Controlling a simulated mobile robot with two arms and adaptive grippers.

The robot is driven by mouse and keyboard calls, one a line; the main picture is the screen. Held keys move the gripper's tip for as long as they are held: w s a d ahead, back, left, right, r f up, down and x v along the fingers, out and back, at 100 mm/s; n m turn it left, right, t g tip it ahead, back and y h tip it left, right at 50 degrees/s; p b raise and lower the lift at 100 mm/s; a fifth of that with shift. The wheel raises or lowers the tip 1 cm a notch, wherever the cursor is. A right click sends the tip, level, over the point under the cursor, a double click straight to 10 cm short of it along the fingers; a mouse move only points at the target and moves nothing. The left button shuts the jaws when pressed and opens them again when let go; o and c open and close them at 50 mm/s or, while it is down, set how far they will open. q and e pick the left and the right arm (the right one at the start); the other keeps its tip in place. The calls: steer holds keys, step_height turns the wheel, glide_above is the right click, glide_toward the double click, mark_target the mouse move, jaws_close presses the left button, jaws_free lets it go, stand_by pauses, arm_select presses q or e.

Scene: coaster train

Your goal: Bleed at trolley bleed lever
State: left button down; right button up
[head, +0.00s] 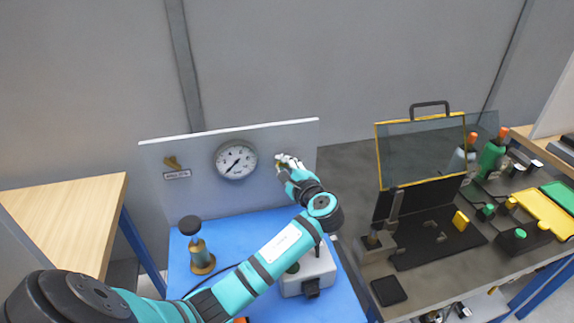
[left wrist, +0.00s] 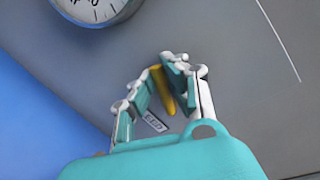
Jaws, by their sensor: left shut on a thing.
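My left gripper (head: 289,166) is at the upright grey panel (head: 205,200), just right of the round pressure gauge (head: 236,160). In the left wrist view the left gripper (left wrist: 168,88) is shut on a yellow lever (left wrist: 163,90), which stands out between its fingers. A small label (left wrist: 154,122) sits on the panel beside the lever; its text is hard to read. The lever is mostly hidden by the fingers in the head view. The gauge needle points to the lower left. The gauge (left wrist: 93,8) is cut off in the left wrist view. My right gripper is out of view.
A brass handle (head: 173,162) with a label is on the panel's left. A brass cylinder with a black knob (head: 196,248) and a grey box (head: 312,271) stand on the blue surface (head: 225,222). A workbench with a hinged clear guard (head: 422,150) is at right.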

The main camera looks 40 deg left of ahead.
arm_select(q)
steer(key=n, duration=0.1)
steer(key=f+n+h+b, duration=0.1)
steer(key=n, duration=0.1)
steer(key=f+n+b, duration=0.1)
steer(key=shift+s+a+f+n+t, duration=0.1)
steer(key=shift+s+a+n+t, duration=0.1)
steer(key=shift+s+n+t, duration=0.15)
steer(key=shift+w+b, duration=0.1)
steer(key=shift+b, duration=0.2)
steer(key=c, duration=1.6)
jaws_free()
steer(key=shift+h, duration=0.3)
steer(key=v, duration=1.2)
